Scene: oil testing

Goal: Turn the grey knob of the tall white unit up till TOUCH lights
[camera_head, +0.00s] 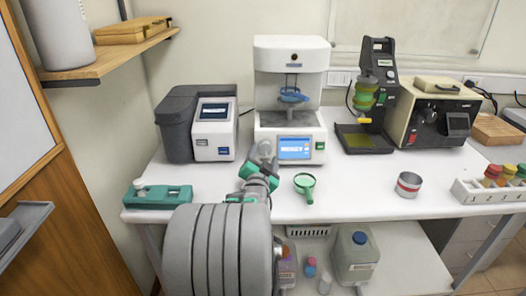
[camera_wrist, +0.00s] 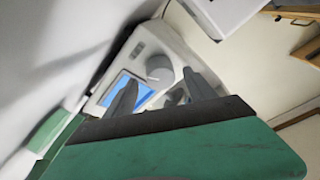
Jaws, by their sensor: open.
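The tall white unit (camera_head: 290,55) stands at the back middle of the table. Its blue screen (camera_head: 294,148) appears to read READY; the screen also shows in the wrist view (camera_wrist: 128,88). The grey knob (camera_wrist: 160,68) is on the unit's lower front beside the screen. In the head view the knob (camera_head: 264,149) is partly hard to separate from my gripper (camera_head: 258,168). My gripper is open in front of the unit. In the wrist view its two grey fingers (camera_wrist: 160,84) appear on either side of the knob; contact cannot be told.
A grey device (camera_head: 213,135) stands left of the unit. A black stand (camera_head: 378,90) and a beige box (camera_head: 432,115) stand right. A green strainer (camera_head: 305,185) lies close right of my gripper. A green block (camera_head: 165,195) and a tin (camera_head: 408,185) are farther out.

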